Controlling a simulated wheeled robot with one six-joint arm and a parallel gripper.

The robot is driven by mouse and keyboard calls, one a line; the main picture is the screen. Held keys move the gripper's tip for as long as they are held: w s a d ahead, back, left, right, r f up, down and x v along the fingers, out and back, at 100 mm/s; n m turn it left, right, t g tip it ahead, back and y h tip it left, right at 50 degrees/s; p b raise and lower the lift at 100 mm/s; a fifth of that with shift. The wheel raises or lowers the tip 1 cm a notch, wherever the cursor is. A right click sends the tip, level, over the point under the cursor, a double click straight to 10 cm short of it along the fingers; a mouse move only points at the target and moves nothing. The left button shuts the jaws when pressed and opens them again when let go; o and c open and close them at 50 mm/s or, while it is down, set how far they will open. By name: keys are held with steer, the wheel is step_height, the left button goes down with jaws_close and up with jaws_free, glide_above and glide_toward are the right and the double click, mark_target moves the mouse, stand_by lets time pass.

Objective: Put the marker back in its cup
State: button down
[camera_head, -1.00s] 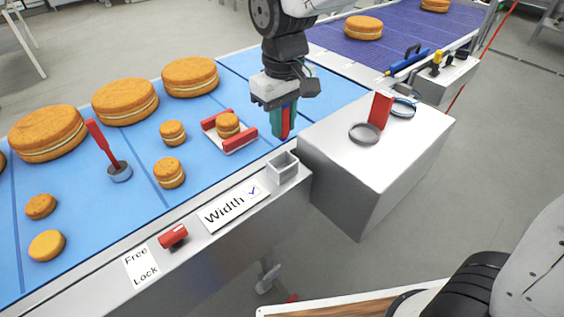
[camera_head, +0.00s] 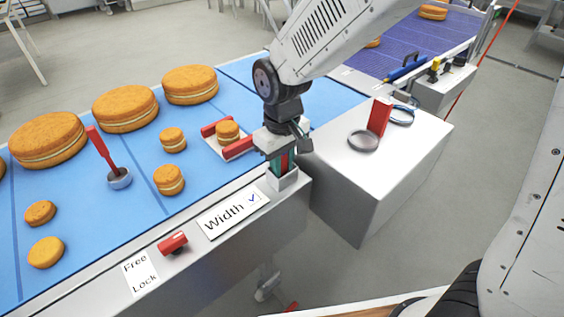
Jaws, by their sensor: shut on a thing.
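The cup (camera_head: 284,183) is a small grey square holder on the metal ledge at the belt's front edge, to the right of the "Width" card. The marker (camera_head: 285,164) shows only as a narrow dark red strip between the fingers and looks about upright. Its lower end is hidden by the fingers and the cup's front wall, so I cannot tell how deep it sits.
A red-armed fixture (camera_head: 228,140) with a small cake stands just left of my gripper. The "Width" card (camera_head: 232,213) with a blue tick and a red knob (camera_head: 172,243) lie along the ledge. A white box (camera_head: 375,175) with rings and a red block stands right.

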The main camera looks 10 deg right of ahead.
steer(key=shift+f, duration=0.2)
steer(key=c, duration=1.3)
jaws_free()
steer(key=shift+o, duration=0.2)
steer(key=shift+r, duration=0.1)
steer(key=r, duration=1.2)
steer(key=shift+s, duration=0.25)
steer(key=s+d+r+m, duration=0.1)
steer(key=s+d+m, duration=0.2)
steer(key=s+d, duration=0.6)
steer(key=s+d+r+m+t, duration=0.1)
steer(key=s+d+r+m, duration=0.1)
steer(key=s+d, duration=0.8)
steer(key=shift+d+m, duration=0.85)
steer(key=shift+m, duration=0.05)
